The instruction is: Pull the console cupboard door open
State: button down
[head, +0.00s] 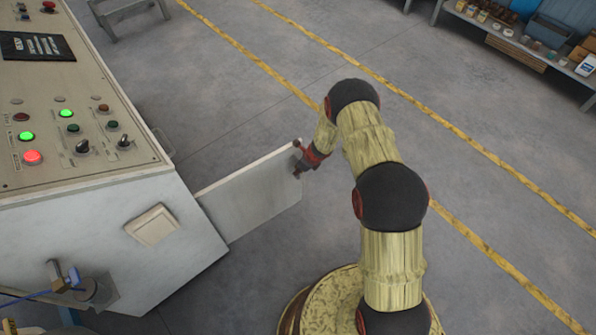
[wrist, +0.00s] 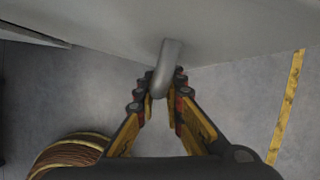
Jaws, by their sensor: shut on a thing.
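The console cupboard door (head: 255,195) is a pale grey panel. In the head view it stands swung out from the side of the console (head: 120,225), wide open. My gripper (head: 298,159) is at the door's free outer edge. In the wrist view the door (wrist: 110,30) fills the top, and a grey metal handle (wrist: 168,62) sticks out from it. My gripper (wrist: 162,92) has its fingers closed around the handle's end, one on each side. In the head view the handle is hidden by my gripper.
The console top carries lit buttons and knobs (head: 65,125). A shelf with boxes and jars (head: 520,40) stands at the far right. Yellow floor lines (head: 480,155) cross open grey floor. The floor beyond the door is clear.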

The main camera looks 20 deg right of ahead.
jog(key=shift+r, duration=0.1)
jog(key=c, duration=2.2)
grip_release()
jog(key=shift+o, duration=0.2)
jog(key=v, duration=1.2)
